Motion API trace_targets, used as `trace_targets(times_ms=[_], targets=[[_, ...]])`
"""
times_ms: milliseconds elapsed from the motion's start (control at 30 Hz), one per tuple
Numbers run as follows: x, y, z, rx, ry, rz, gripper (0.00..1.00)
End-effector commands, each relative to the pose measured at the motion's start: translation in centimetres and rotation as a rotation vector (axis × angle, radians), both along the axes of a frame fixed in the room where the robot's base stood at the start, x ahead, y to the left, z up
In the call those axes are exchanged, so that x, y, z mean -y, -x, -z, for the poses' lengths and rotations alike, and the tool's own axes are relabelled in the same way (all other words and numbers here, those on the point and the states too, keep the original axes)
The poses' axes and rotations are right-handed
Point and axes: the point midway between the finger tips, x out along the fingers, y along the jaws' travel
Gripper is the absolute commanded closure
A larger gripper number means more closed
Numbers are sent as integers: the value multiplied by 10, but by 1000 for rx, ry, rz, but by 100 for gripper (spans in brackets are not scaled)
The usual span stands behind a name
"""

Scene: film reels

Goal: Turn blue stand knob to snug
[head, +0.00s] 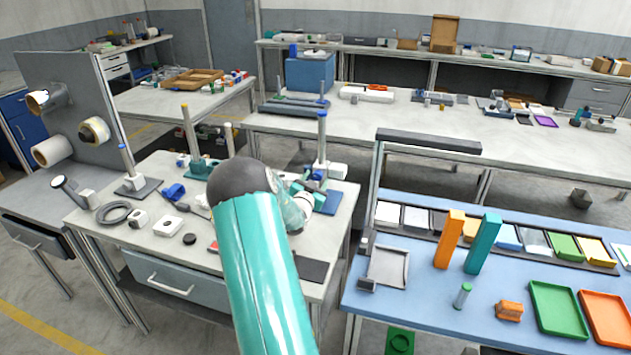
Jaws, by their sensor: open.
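A stand with a blue-topped upright post (322,140) is at the right back of the small workbench. Blue and white parts (334,172) sit low on the post, above a dark blue base (340,196).
Another blue-topped post (126,160) stands on the bench's left, and a green-based stand (194,160) at the back. A blue-topped table (430,310) with trays is to the right.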

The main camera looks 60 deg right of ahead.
Motion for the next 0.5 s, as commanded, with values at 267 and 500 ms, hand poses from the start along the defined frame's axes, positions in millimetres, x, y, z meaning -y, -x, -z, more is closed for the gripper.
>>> trace_targets(times_ms=[267,500], targets=[[5,-1,0,0,0,-1,48],[5,-1,0,0,0,0,81]])
